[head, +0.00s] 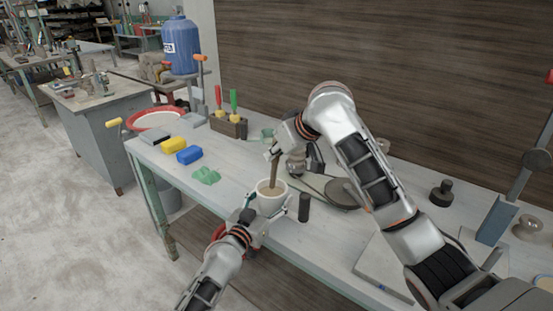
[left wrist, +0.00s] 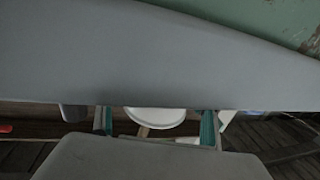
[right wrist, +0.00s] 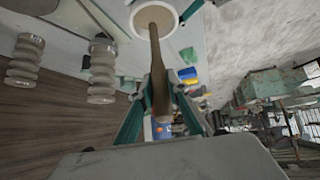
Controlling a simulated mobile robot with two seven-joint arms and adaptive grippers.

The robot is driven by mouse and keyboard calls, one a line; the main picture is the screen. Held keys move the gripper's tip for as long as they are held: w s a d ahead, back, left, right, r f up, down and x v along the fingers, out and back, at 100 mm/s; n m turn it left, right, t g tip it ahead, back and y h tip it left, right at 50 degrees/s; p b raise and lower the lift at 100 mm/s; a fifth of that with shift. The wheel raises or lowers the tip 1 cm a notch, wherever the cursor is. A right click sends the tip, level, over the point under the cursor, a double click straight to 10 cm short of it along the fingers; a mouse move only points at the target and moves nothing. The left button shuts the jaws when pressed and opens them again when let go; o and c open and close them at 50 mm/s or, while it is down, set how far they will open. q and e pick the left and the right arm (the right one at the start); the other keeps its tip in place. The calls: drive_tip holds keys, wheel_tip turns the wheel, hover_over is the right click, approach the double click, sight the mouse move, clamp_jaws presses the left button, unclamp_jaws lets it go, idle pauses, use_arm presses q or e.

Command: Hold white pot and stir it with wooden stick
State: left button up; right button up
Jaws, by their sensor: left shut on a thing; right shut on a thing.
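The white pot (head: 268,206) stands near the front edge of the workbench, with brownish contents showing inside its rim. My left gripper (head: 262,214) is shut on the pot, its fingers at the sides. In the left wrist view the pot's pale rim (left wrist: 156,118) shows between the fingertips. The wooden stick (head: 274,172) stands nearly upright with its lower end in the pot. My right gripper (head: 285,147) is shut on the stick's upper part, above the pot. In the right wrist view the stick (right wrist: 155,60) runs from between the fingers into the pot (right wrist: 139,18).
A dark cylinder (head: 304,207) stands just right of the pot. Green clay (head: 206,176), a blue block (head: 189,155) and a yellow block (head: 174,145) lie to the left. A tool holder (head: 229,126) stands behind. The bench (head: 235,185) is clear between pot and green clay.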

drive_tip(key=shift+r, duration=3.45)
use_arm(q)
drive_tip(key=o, duration=1.4)
drive_tip(key=shift+s, duration=0.1)
drive_tip(key=v, duration=1.2)
use_arm(e)
drive_tip(key=shift+s+f, duration=0.1)
